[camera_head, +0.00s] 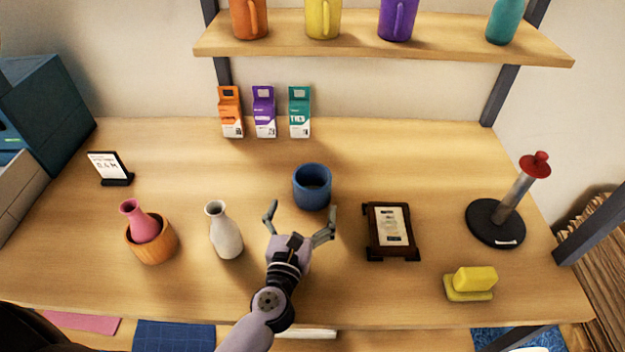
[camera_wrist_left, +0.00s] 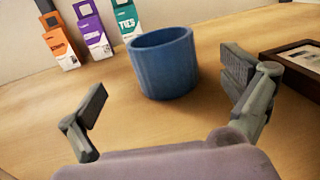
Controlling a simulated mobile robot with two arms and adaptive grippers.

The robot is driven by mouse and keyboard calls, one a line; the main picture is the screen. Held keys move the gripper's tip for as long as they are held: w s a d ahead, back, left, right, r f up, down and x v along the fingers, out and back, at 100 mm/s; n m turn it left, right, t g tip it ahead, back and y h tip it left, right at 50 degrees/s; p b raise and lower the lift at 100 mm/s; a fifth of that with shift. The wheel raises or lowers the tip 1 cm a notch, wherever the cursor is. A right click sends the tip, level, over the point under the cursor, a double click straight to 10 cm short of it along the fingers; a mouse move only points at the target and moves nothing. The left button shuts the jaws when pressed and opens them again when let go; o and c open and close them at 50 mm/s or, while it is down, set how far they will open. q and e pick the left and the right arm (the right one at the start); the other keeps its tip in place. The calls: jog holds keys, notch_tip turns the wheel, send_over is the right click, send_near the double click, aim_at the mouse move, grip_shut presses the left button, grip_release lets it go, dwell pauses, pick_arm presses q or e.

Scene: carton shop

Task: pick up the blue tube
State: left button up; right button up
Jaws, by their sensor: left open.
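The blue tube (camera_head: 312,187) is a short, open-topped blue cylinder standing upright on the wooden table. It also shows in the left wrist view (camera_wrist_left: 165,65), upright beyond the fingers and between their lines. My left gripper (camera_head: 302,223) is open and empty, just in front of the tube. Its two fingers (camera_wrist_left: 170,98) are spread wide, and I see a gap between them and the tube. My right gripper is in neither view.
A white vase (camera_head: 224,232) and a wooden pot with a pink vase (camera_head: 151,241) stand left. A dark framed card (camera_head: 391,231) lies right, near a yellow block (camera_head: 473,281) and a red-topped stand (camera_head: 496,222). Small cartons (camera_head: 265,113) stand behind, under a shelf (camera_head: 380,45).

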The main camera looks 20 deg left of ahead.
aim_at(308, 195)
pick_arm(q)
jog(key=shift+w+a, duration=0.1)
jog(key=shift+w, duration=1.35)
jog(key=w+p, duration=0.1)
jog(key=w, duration=0.3)
jog(key=shift+w+a, duration=0.1)
jog(key=shift+w+f, duration=0.1)
jog(key=shift+w, duration=0.45)
jog(key=shift+s, duration=0.1)
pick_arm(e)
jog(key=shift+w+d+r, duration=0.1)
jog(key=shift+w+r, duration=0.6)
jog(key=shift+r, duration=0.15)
pick_arm(q)
jog(key=shift+c, duration=0.4)
jog(key=c, duration=0.8)
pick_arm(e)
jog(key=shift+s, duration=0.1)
pick_arm(q)
jog(key=shift+o, duration=0.2)
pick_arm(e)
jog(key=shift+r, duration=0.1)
